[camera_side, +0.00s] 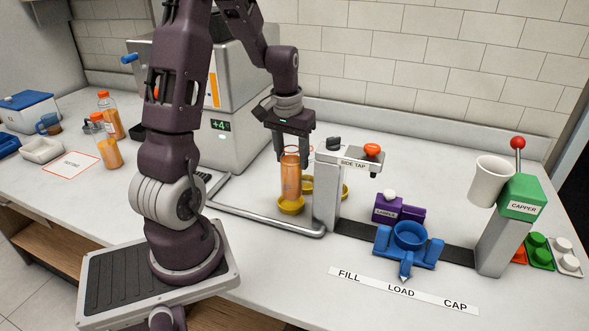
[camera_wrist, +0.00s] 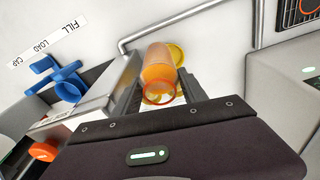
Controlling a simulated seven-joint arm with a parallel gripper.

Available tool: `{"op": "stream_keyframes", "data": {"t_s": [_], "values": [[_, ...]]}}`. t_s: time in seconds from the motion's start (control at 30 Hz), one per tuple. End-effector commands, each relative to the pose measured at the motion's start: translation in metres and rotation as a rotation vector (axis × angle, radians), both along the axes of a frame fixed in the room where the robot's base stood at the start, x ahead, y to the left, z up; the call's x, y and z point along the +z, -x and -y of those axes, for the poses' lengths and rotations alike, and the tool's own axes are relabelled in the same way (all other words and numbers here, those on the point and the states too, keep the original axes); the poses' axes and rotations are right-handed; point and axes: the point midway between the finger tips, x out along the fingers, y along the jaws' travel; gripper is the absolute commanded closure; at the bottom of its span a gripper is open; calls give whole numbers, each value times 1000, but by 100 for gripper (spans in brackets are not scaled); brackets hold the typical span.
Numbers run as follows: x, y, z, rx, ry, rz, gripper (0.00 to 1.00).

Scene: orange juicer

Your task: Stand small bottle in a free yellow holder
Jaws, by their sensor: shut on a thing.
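The small bottle (camera_side: 291,180) is clear, with orange contents, and upright in the side view. My gripper (camera_side: 294,155) is shut on its upper part from above. The bottle's base is at a yellow holder (camera_side: 291,206); I cannot tell whether it rests in it or hovers just over it. In the wrist view the bottle (camera_wrist: 158,72) is between my gripper's fingers (camera_wrist: 160,92), with the open rim nearest the camera. Yellow of a holder (camera_wrist: 177,54) shows beside the bottle's far end. More yellow holders (camera_side: 344,191) are partly hidden behind the bottle and the side tap post.
The grey side tap (camera_side: 328,190) stands close to the right of the bottle. A metal rail (camera_side: 265,226) runs in front. Further right are the blue load cradle (camera_side: 408,240), a purple sample block (camera_side: 398,210) and the capper (camera_side: 505,220). Other bottles (camera_side: 110,115) stand far left.

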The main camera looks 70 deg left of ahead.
Motion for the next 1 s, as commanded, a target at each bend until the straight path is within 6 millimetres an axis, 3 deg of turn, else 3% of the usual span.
{"op": "stream_keyframes", "data": {"t_s": [0.2, 0.3, 0.73, 1.0], "values": [[9, -13, -34, 377, -16, 1, 100], [10, -14, -41, 458, -21, 1, 100], [-28, -14, -42, 477, -21, 1, 100], [-34, -14, -42, 475, -22, 3, 100]]}}
